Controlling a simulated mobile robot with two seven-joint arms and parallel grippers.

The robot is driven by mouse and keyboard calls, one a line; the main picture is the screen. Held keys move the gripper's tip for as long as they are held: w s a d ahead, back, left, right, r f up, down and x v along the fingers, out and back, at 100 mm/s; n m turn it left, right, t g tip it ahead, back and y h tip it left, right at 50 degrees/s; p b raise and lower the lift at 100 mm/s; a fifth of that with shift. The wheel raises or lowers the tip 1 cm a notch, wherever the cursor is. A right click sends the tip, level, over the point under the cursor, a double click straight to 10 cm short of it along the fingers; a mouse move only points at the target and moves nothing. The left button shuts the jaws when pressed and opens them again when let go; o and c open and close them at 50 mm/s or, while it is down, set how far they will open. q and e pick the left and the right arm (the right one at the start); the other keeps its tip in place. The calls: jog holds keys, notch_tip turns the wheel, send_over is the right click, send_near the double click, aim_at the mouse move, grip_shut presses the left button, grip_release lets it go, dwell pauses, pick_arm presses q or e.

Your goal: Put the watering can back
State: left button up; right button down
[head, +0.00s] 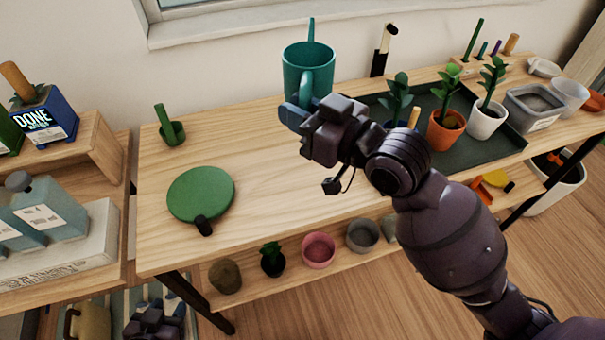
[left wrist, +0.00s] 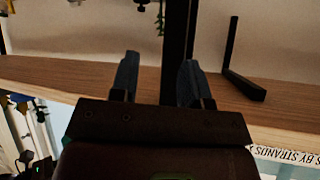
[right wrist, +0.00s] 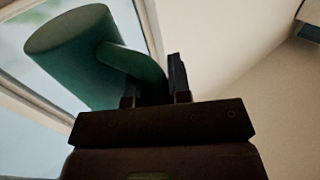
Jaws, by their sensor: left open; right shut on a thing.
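The teal watering can (head: 306,62) is at the back of the wooden table, in front of the wall, with its spout pointing up. My right gripper (head: 300,112) is shut on its handle, on the near side. The right wrist view shows the can (right wrist: 75,50) against the window, its curved handle (right wrist: 135,65) running between the fingers of my right gripper (right wrist: 155,85). The can appears held above the tabletop; its underside is partly hidden by the gripper. My left gripper (left wrist: 158,85) is open and empty, low down by the left shelf in the head view (head: 155,322).
A green disc (head: 200,192) with a black handle lies on the tabletop's left part, near a small green cup (head: 172,132). A dark tray (head: 480,145) with potted plants fills the right. Bare wood lies between. A lower shelf holds pots.

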notch_tip(320, 180, down, 20)
jog(key=b, duration=0.6)
jog(key=shift+r, duration=0.15)
jog(key=shift+f, duration=0.3)
pick_arm(q)
jog(key=shift+g, duration=0.4)
notch_tip(320, 180, down, 6)
jog(key=shift+s+r, duration=0.15)
jog(key=shift+r, duration=0.1)
jog(key=shift+f, duration=0.15)
pick_arm(e)
jog(key=shift+f, duration=0.2)
jog(key=c, duration=1.1)
grip_release()
jog(key=shift+o, duration=0.2)
